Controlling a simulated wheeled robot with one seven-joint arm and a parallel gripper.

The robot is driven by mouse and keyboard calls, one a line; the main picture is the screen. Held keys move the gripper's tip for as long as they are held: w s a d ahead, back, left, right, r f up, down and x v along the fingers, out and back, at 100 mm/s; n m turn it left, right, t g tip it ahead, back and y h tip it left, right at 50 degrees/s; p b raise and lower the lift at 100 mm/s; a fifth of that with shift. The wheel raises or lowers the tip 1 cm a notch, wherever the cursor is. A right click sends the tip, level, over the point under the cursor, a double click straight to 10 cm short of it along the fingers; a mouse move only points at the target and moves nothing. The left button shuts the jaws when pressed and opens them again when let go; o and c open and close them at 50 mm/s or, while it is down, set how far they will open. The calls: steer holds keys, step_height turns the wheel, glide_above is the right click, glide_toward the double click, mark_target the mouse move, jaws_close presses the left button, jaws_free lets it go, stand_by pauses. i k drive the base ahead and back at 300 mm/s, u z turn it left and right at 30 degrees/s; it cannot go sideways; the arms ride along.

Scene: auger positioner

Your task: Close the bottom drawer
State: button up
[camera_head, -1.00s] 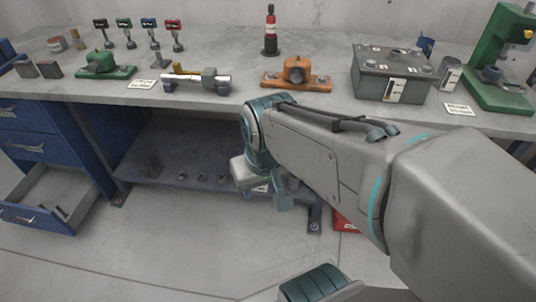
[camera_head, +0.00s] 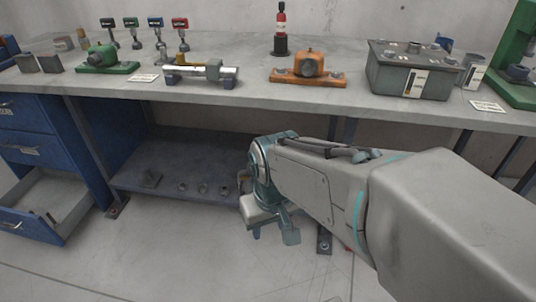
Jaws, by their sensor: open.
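The bottom drawer (camera_head: 32,225) is the lowest of the blue drawers at the left end of the workbench. It is pulled out toward me, showing its pale interior with a few small dark items. Its front has a metal handle. My gripper (camera_head: 272,236) hangs in front of the bench's lower shelf, well to the right of the drawer and apart from it. It is small in view, and its fingers point down; nothing shows between them.
Two blue drawers (camera_head: 28,150) above the open one are shut. The lower shelf (camera_head: 165,175) carries several small parts. The bench top (camera_head: 240,100) holds a green device, an orange device and a grey battery-like box (camera_head: 412,70). The floor (camera_head: 150,260) between drawer and gripper is clear.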

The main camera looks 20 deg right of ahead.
mark_target(65, 194)
steer(key=u, duration=1.45)
